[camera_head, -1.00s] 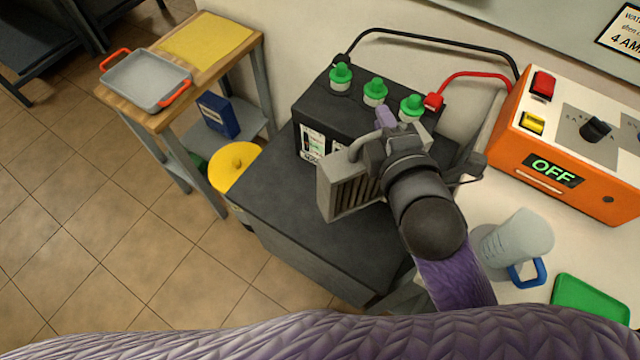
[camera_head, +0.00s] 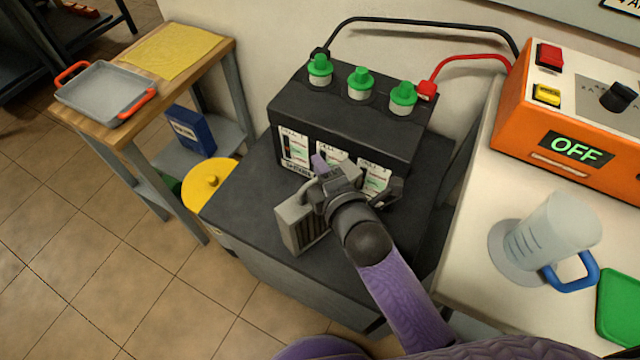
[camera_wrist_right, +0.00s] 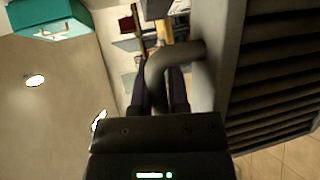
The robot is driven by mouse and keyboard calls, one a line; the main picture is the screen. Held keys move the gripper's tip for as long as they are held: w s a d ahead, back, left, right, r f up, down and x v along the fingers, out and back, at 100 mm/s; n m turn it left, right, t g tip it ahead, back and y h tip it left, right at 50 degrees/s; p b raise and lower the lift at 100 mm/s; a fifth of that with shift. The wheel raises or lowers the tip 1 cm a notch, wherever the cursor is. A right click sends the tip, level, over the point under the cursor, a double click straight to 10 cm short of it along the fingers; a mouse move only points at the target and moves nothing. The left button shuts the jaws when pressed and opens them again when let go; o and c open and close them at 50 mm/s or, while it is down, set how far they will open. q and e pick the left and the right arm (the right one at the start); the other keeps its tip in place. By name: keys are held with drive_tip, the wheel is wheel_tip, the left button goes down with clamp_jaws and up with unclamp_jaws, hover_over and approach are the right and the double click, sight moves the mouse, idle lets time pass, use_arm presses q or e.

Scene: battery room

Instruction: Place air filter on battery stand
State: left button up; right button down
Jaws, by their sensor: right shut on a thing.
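The air filter (camera_head: 293,224) is a grey box with a ribbed face and a curved handle. My right gripper (camera_head: 322,180) is shut on its handle, over the front part of the dark battery stand (camera_head: 262,204). In the right wrist view the filter's slatted side (camera_wrist_right: 285,75) fills the right, and its bent grey handle (camera_wrist_right: 158,72) lies between the fingers. I cannot tell whether the filter touches the stand top. The black battery (camera_head: 345,128) with green caps sits at the back of the stand. My left gripper is not in view.
An orange charger (camera_head: 570,120) reading OFF and a clear jug (camera_head: 550,235) with a blue handle stand on the white counter at right. A wooden side table (camera_head: 140,110) with a grey tray (camera_head: 105,92) is at left. A yellow-lidded bin (camera_head: 212,185) stands beside the stand.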

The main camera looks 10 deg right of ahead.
wheel_tip(320, 180, down, 4)
drive_tip(key=shift+r+b, duration=0.25)
drive_tip(key=shift+b, duration=0.6)
drive_tip(key=shift+r, duration=0.25)
drive_tip(key=c, duration=0.7)
unclamp_jaws()
drive_tip(key=shift+f, duration=0.1)
drive_tip(key=shift+o, duration=0.4)
drive_tip(key=p+v, duration=0.3)
drive_tip(key=v, duration=0.4)
drive_tip(key=shift+s, duration=0.25)
